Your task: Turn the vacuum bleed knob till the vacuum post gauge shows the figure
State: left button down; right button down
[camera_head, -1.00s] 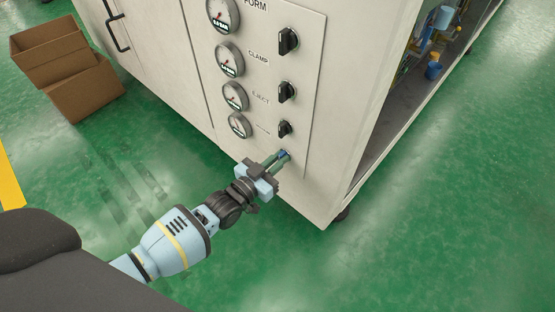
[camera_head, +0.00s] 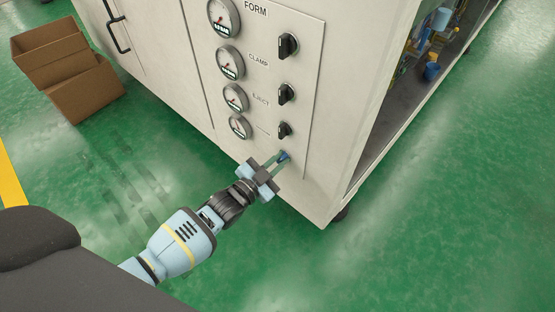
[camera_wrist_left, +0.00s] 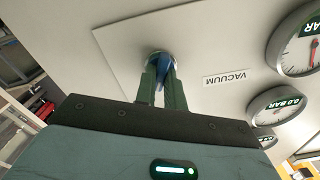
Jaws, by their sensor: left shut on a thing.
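The blue vacuum bleed knob (camera_head: 284,156) is the lowest knob on the grey panel. It also shows in the left wrist view (camera_wrist_left: 162,62), near the upside-down VACUUM label (camera_wrist_left: 226,79). My left gripper (camera_head: 279,160) is shut on this knob, with one finger on each side; its fingers also show in the left wrist view (camera_wrist_left: 161,82). The lowest gauge (camera_head: 239,127) is too small to read in the head view. In the left wrist view a gauge (camera_wrist_left: 299,40) is cut off at the right edge, its figure not readable. My right gripper is out of view.
Gauges for FORM (camera_head: 223,17), CLAMP (camera_head: 230,62) and EJECT (camera_head: 235,98) stand above, with black knobs to their right. A gauge in the left wrist view reads 0.0 BAR (camera_wrist_left: 284,105). Cardboard boxes (camera_head: 88,92) lie at left. Green floor is clear at right.

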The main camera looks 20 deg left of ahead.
pick_arm(q)
jog(key=m, duration=0.3)
jog(key=shift+f+m, duration=0.1)
jog(key=shift+m, duration=1.2)
jog(key=m, duration=0.2)
jog(key=shift+s+f+m, duration=0.1)
jog(key=shift+m, duration=0.2)
jog(key=shift+d+m, duration=0.1)
jog(key=shift+m, duration=0.7)
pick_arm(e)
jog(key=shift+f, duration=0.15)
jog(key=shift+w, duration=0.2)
pick_arm(q)
jog(key=c, duration=1.5)
grip_release()
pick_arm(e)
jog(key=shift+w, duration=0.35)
pick_arm(q)
jog(key=shift+s, duration=0.1)
